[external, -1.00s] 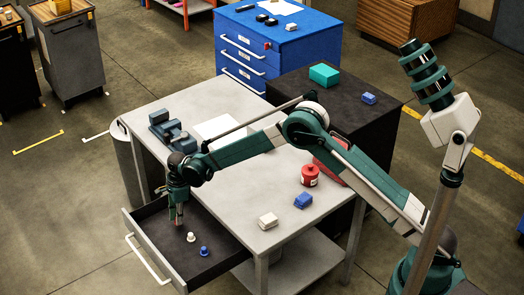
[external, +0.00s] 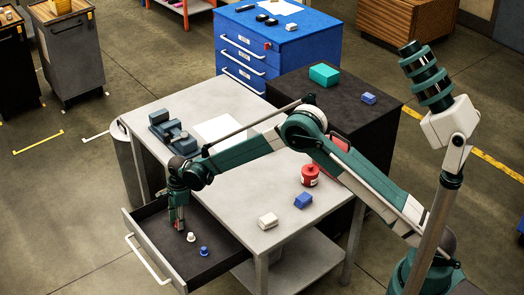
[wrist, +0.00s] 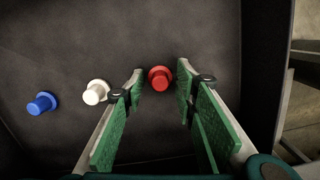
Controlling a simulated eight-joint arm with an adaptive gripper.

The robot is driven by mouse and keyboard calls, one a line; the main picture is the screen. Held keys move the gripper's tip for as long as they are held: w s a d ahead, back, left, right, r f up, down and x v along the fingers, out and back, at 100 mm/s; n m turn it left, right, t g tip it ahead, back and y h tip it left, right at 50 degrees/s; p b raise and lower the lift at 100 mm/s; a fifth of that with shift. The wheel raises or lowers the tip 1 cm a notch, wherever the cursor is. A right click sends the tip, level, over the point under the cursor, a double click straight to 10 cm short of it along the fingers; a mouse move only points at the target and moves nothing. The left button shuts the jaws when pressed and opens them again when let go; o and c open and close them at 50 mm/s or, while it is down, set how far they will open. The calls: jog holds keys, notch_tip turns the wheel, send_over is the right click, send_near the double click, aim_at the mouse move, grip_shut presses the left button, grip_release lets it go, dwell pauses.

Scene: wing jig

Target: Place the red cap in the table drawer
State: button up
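The red cap (wrist: 160,78) is in the wrist view, upright over the dark floor of the open table drawer (external: 214,263). It appears to rest on that floor. My gripper (wrist: 160,80) is open, with one finger on each side of the cap and a visible gap on both sides. In the external view my gripper (external: 178,226) points down into the drawer, low over its floor. The cap is mostly hidden by the fingers there.
A white cap (wrist: 96,92) and a blue cap (wrist: 42,103) stand in the drawer to the left of my gripper in the wrist view.

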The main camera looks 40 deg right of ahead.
notch_tip(320, 180, up, 12)
jog(key=d+p, duration=0.1)
jog(key=p, duration=0.1)
jog(key=shift+s+d, duration=0.15)
jog(key=shift+s, duration=0.05)
dwell(0.5)
jog(key=shift+r, duration=0.1)
dwell(0.4)
jog(key=shift+r, duration=0.1)
